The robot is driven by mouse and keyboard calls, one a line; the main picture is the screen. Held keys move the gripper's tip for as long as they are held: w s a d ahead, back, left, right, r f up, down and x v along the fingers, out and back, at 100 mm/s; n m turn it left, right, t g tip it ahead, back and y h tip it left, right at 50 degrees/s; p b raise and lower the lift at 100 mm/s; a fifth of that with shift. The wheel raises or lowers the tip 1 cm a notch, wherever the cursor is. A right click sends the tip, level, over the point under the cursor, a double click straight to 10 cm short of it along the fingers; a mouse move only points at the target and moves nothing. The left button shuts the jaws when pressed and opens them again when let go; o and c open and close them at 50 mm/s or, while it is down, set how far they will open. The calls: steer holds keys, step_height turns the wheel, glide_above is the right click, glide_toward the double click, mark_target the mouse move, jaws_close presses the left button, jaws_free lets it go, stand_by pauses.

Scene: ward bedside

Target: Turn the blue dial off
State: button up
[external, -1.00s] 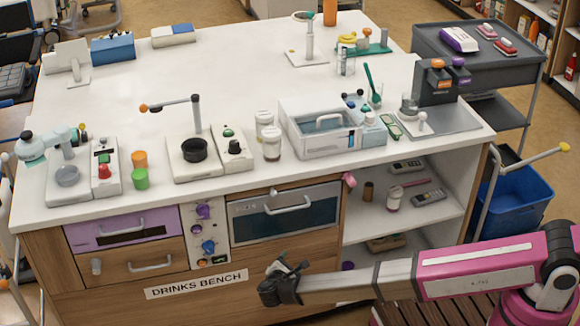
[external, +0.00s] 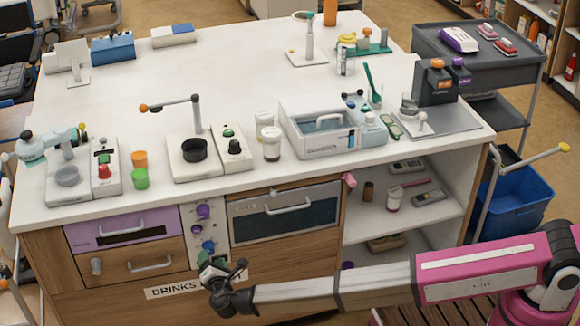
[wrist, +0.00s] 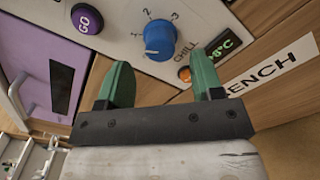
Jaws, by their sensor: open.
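The blue dial (wrist: 160,38) is on a light control panel (wrist: 120,20), beside printed numbers and the word CHILL. Its pointer setting is too small to read surely. In the external view the blue dial (external: 208,246) is on the narrow panel between the drawers and the oven. My gripper (wrist: 162,75) is open and empty, its two green fingertips apart, below the dial in the wrist view and not touching it. In the external view my gripper (external: 224,267) is just below the dial, in front of the bench.
The DRINKS BENCH label (external: 168,291) is partly hidden by my gripper.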

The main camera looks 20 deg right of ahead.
mark_target(210, 253)
steer(key=shift+w, duration=2.1)
steer(key=c, duration=0.9)
steer(key=shift+n, duration=0.3)
steer(key=n, duration=0.5)
steer(key=shift+n, duration=0.3)
steer(key=n, duration=0.5)
steer(key=shift+d, duration=0.1)
steer(key=shift+n, duration=0.4)
